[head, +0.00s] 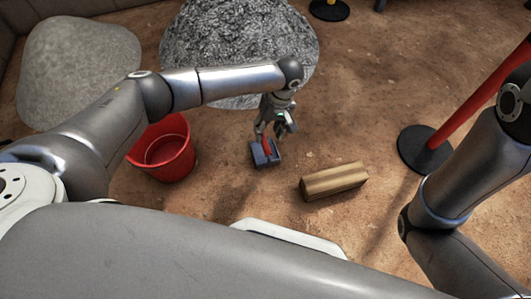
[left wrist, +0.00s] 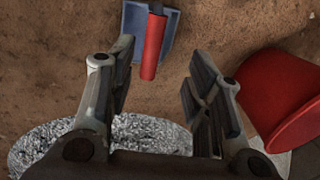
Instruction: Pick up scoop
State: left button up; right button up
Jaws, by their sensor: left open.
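The scoop has a blue-grey pan (head: 265,155) and a red handle (head: 267,143). It lies on the brown ground, right of a red bucket (head: 181,153). My left gripper (head: 270,135) is just over the scoop in the head view and partly covers its handle. In the left wrist view the open left gripper (left wrist: 160,75) has nothing between its fingers, and the scoop's red handle (left wrist: 153,45) points toward the gap from the top, with the blue pan (left wrist: 133,25) behind it. My right arm shows at the right of the head view, but its gripper is out of view.
A wooden block (head: 334,181) lies right of the scoop. A grey gravel pile (head: 235,50) and a pale boulder (head: 75,72) are behind. A red post on a black base (head: 424,150) stands at right. Open ground lies between the block and the post.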

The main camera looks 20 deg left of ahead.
aim_at(267, 146)
pick_arm(q)
jog(key=f, duration=0.1)
jog(key=f+b, duration=0.1)
jog(key=f, duration=0.1)
jog(key=f+b, duration=0.1)
jog(key=shift+s+a+f, duration=0.2)
jog(key=shift+s+a, duration=0.05)
jog(key=shift+a, duration=0.05)
jog(key=f+b, duration=0.4)
jog(key=shift+s+d, duration=0.2)
jog(key=shift+s, duration=0.05)
jog(key=shift+a+f+b, duration=0.1)
jog(key=shift+f+b, duration=0.2)
jog(key=shift+f, duration=0.2)
jog(key=shift+r, duration=0.1)
jog(key=shift+c, duration=0.5)
grip_shut()
